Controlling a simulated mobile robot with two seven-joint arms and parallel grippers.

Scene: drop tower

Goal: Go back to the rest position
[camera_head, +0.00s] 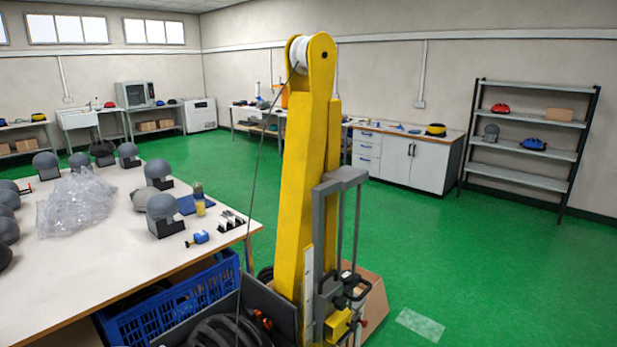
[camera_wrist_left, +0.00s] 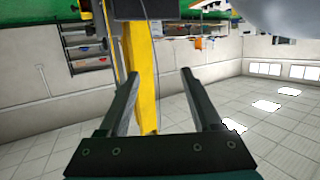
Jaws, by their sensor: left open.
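My left gripper (camera_wrist_left: 160,95) is open in the left wrist view, its two dark fingers spread with nothing held between them. That view is upside down, with the ceiling at the bottom. The yellow drop tower (camera_head: 308,180) stands upright in the middle of the head view, with a white pulley at its top and a cable running down. The tower also shows in the left wrist view (camera_wrist_left: 140,62), behind the gap between the fingers; I cannot tell how far away it is. Neither gripper shows in the head view.
A white table (camera_head: 110,255) at the left holds several grey headforms and a clear plastic bag (camera_head: 77,203). A blue crate (camera_head: 175,305) sits under its edge. A shelf rack (camera_head: 525,145) stands at the right wall.

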